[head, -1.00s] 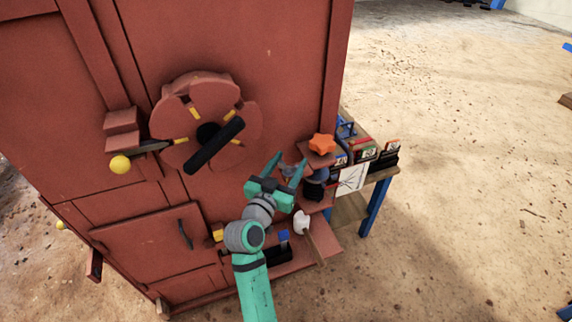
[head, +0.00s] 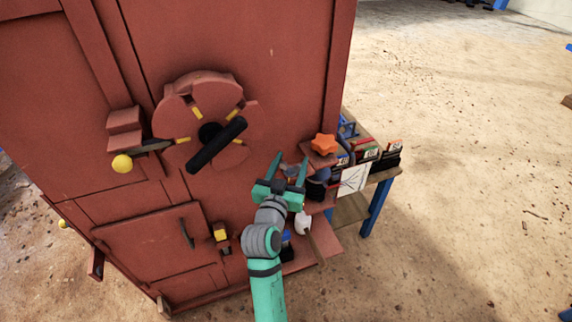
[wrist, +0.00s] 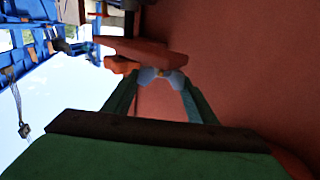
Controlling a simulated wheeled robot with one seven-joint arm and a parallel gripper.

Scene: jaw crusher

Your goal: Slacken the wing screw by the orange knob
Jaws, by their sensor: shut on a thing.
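The orange star-shaped knob (head: 324,144) sits on a red bracket on the right side of the crusher in the head view. The wing screw (wrist: 160,76) shows in the wrist view as a pale grey-blue winged piece beside a red bracket plate (wrist: 145,50). My gripper (wrist: 160,82) has its two fingers on either side of the wings and is shut on it. In the head view my gripper (head: 291,162) is just left of and below the orange knob, and its fingers partly hide the screw.
A black-handled wheel (head: 215,145) and a yellow-balled lever (head: 122,163) are on the red crusher panel to the left. A white-headed mallet (head: 303,223) is below right of my gripper. A cluttered workbench (head: 378,177) stands at right, with open ground beyond.

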